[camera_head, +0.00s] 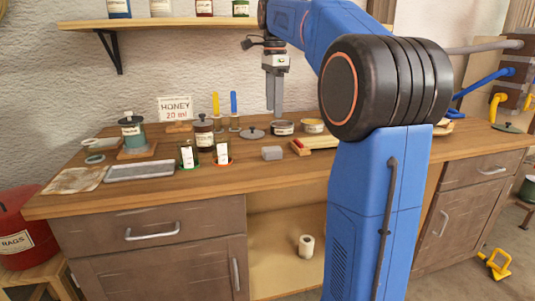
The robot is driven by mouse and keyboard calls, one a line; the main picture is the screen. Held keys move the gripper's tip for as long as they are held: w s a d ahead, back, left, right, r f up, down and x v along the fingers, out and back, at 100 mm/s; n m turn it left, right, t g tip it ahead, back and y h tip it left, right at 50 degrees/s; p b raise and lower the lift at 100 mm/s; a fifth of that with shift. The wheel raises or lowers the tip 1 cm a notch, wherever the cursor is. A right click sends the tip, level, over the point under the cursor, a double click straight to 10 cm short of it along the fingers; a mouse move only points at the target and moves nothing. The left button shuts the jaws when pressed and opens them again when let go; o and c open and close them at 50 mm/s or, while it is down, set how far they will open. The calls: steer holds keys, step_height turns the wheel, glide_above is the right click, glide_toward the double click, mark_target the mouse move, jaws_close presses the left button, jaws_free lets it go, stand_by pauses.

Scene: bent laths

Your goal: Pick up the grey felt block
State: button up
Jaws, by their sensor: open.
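The grey felt block (271,153) looks to be the small light-grey block lying on the wooden workbench, near the middle of its top. Its near face and top show, and nothing covers it. My gripper (274,109) hangs above the bench with its fingers pointing down, above and behind the block in the picture. It is open and apart from the block. The gap between the fingers is hard to make out from this side. No held thing shows between them.
A grey tray (139,171) lies at left. The bench front before the block is clear.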

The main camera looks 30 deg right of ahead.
glide_above(272, 148)
steer(key=f, duration=0.9)
steer(key=shift+s+d+f, duration=0.1)
steer(key=shift+s+f, duration=0.1)
steer(key=shift+s, duration=0.05)
steer(key=shift+w+f, duration=0.1)
steer(key=shift+f, duration=2.5)
steer(key=c, duration=1.1)
steer(key=shift+r, duration=0.1)
step_height(272, 148, up, 10)
steer(key=shift+f, duration=0.1)
steer(key=shift+o, duration=0.3)
